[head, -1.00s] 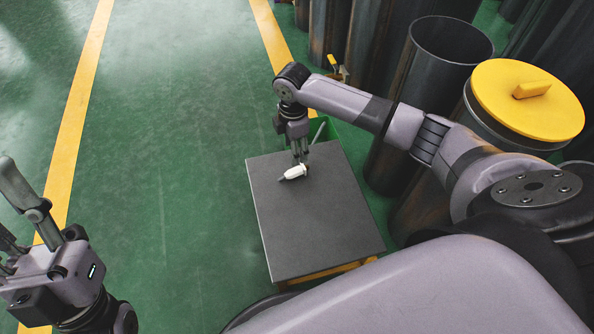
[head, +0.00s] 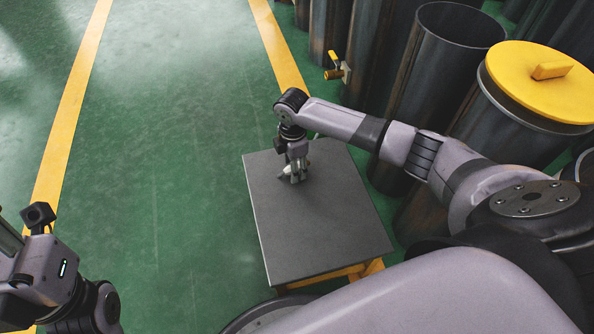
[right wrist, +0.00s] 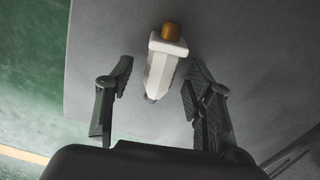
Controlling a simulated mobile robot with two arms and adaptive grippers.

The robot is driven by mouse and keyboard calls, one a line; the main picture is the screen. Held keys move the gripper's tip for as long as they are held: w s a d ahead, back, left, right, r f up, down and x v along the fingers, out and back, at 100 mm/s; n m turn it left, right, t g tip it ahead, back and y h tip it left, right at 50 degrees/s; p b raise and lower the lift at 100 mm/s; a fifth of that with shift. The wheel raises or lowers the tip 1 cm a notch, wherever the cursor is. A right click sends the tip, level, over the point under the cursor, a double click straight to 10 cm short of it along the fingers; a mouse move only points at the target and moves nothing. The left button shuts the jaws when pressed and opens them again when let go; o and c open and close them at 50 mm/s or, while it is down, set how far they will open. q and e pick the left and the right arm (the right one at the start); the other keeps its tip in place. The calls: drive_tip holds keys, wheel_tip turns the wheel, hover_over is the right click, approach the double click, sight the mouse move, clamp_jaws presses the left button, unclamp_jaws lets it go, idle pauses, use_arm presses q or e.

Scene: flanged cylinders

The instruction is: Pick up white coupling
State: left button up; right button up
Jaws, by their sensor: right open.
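The white coupling (head: 285,172) lies on the grey table top, partly hidden by my right gripper (head: 295,177) in the head view. In the right wrist view the coupling (right wrist: 161,66) is a white faceted body with a wider collar and an orange-brown tip at the top. My right gripper (right wrist: 160,78) is open, with one finger on each side of the coupling and visible gaps between. My left arm's end (head: 42,265) is at the lower left of the head view, away from the table; its fingers are mostly cut off by the frame edge.
The grey table (head: 320,225) has a clear top around the coupling. Dark pipes stand close behind and to the right, one with a yellow lid (head: 540,85). A brass valve with a yellow handle (head: 337,70) is at the back. Green floor (head: 170,150) is free on the left.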

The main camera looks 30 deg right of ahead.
drive_tip(key=shift+f, duration=0.15)
drive_tip(key=shift+c, duration=0.3)
clamp_jaws()
idle(0.3)
